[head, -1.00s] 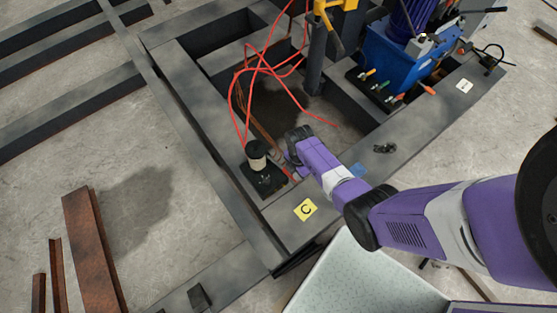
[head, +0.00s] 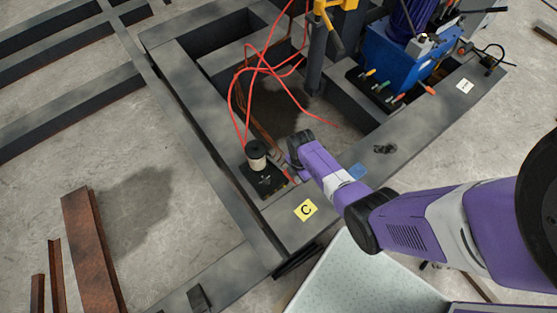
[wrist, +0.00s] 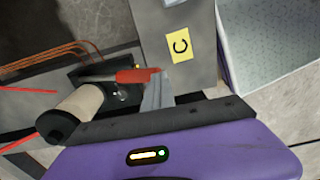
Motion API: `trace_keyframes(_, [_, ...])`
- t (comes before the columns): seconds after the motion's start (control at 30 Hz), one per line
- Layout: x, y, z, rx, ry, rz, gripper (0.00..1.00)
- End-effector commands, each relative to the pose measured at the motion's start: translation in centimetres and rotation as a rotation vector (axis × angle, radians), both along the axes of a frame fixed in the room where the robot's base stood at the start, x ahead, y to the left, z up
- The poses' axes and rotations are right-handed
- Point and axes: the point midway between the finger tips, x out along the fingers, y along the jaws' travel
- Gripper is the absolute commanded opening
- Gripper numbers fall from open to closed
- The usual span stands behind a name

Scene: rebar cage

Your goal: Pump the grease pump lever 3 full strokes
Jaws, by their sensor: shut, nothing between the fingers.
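The grease pump has a cream cylinder with a black cap (head: 256,153) on a black base plate (head: 262,183), on the frame's corner beam. In the wrist view the cylinder (wrist: 78,110) lies at left. The pump lever is a thin rod with a red grip (wrist: 137,75), pointing right in the wrist view. My gripper (wrist: 158,84) is shut and empty, its fingers at the outer end of the red grip. I cannot tell whether they touch it. In the head view my purple wrist hangs just right of the pump and the fingers are mostly hidden.
A yellow "C" label (head: 306,210) is on the beam in front of the pump. Red hoses (head: 238,103) loop over the frame opening. A blue unit with coloured levers (head: 400,62) stands at the back right. A pale tray surface (head: 362,282) is in front.

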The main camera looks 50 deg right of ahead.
Motion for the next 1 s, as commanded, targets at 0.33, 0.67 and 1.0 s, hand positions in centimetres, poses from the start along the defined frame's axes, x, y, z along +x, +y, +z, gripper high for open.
trace_keyframes(0.33, [-0.5,0.2,-1.3,0.0,-0.001,0.0,0.0])
trace_keyframes(0.67, [-0.6,0.2,-1.3,0.0,-0.001,0.0,0.0])
trace_keyframes(1.0, [-1.1,0.3,-2.6,0.0,-0.001,0.001,0.0])
